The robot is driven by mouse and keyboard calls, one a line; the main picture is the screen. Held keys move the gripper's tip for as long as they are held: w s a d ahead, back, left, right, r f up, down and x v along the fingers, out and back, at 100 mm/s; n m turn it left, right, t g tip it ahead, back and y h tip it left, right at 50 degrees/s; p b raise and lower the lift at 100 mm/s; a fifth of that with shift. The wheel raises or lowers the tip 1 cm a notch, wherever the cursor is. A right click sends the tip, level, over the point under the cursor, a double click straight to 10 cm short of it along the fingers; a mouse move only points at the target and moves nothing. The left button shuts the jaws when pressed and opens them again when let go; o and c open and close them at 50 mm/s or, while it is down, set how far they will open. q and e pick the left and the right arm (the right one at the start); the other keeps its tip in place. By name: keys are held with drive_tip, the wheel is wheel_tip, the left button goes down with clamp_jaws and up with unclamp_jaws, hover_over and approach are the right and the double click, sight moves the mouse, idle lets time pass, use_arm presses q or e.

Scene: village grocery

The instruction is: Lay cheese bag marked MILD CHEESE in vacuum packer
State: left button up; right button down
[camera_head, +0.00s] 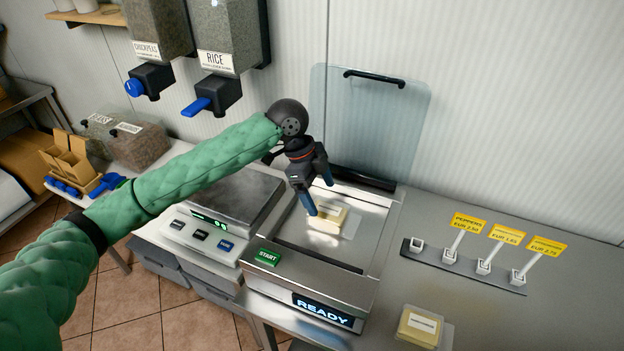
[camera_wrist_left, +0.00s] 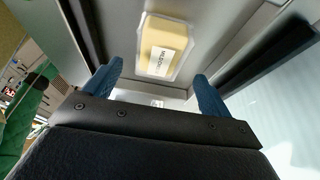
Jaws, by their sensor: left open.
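A clear bag with a yellow cheese block (camera_head: 329,219) lies flat in the open chamber of the vacuum packer (camera_head: 376,283). In the left wrist view the bag (camera_wrist_left: 150,61) shows a white label; its print is too small to read surely. My left gripper (camera_head: 319,199) is open just above the bag and partly covers it. In the left wrist view its blue fingertips (camera_wrist_left: 158,80) are apart with nothing between them. The packer's clear lid (camera_head: 365,120) stands raised at the back, and its display reads READY. My right gripper is not in view.
Another cheese bag (camera_head: 420,327) lies on the counter at the front right, its label unreadable. A price-tag rail (camera_head: 462,266) with yellow tags stands behind it. A scale (camera_head: 235,193) stands left of the packer. RICE and CHICKPEAS dispensers (camera_head: 228,45) hang above.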

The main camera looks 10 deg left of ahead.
use_arm(q)
drive_tip(key=shift+b+v, duration=0.8)
drive_tip(key=shift+v, duration=1.85)
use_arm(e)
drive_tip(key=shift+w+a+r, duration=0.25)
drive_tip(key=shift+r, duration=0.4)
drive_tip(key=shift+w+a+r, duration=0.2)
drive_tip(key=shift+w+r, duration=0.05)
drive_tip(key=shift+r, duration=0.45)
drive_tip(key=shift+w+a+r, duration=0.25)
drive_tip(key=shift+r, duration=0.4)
use_arm(q)
drive_tip(key=shift+d+f, duration=0.1)
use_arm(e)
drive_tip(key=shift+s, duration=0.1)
